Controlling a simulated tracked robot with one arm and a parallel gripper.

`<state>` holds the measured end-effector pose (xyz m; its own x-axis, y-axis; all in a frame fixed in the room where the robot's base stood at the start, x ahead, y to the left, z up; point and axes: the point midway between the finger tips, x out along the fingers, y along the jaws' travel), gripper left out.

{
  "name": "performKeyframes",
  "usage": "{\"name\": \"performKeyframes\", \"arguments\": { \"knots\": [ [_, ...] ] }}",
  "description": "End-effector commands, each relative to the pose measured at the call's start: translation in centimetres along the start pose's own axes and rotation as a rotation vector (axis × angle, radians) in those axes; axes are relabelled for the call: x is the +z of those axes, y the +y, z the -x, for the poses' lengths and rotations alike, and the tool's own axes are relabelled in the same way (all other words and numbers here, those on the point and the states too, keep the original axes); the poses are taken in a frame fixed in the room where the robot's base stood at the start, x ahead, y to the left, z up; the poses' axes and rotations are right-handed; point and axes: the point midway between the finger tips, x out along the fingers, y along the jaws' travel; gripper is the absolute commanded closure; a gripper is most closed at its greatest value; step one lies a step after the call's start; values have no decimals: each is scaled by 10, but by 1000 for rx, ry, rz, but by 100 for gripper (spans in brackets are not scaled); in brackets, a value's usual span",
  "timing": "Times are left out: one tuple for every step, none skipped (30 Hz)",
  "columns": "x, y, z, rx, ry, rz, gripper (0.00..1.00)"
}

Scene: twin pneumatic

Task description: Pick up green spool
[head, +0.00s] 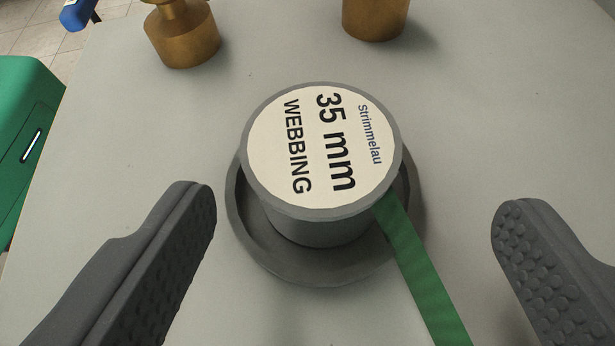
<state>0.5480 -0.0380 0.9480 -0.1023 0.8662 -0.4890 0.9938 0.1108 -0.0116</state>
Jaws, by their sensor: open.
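The spool (321,150) stands upright on the grey table, in the middle of the head view. It has a grey body, a cream top label reading "35 mm WEBBING Strimmelau", and a wide round grey base flange. A green webbing strap (424,275) runs from its right side down past the bottom edge of the view. My gripper (353,215) is open, with one dark studded finger on the left and one on the right. Both fingers are apart from the spool, on the near side of it. Nothing is between the fingertips except the spool and strap beyond or below.
Two brass weight-like objects stand at the back, one at left (182,35) and one at right (375,15). A green case (25,140) is at the left beyond the table edge. A blue object (77,14) is at top left. The table (520,110) is clear at right.

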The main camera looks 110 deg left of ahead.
Motion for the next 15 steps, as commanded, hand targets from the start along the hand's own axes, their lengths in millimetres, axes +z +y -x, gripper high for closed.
{"name": "performKeyframes", "arguments": {
  "knots": [
    [2,0,-1,-1,8,5,21],
    [2,-1,-2,-2,11,9,21],
    [2,-1,-3,-3,13,13,21],
    [2,-1,-5,-3,14,14,21],
    [2,-1,-8,-4,15,15,21],
    [2,-2,-11,-4,15,15,21],
    [1,-2,-14,-4,15,14,21],
    [1,-2,-17,-3,14,14,21],
    [1,-2,-20,-3,14,13,21],
    [1,-2,-22,-2,14,13,21],
    [1,-2,-24,-2,13,12,21],
    [1,-3,-27,-3,13,13,21],
    [0,-4,-29,-3,12,13,21],
    [-1,-4,-31,-3,12,13,21],
    [-2,-6,-35,-4,12,13,21]
  ]
}}
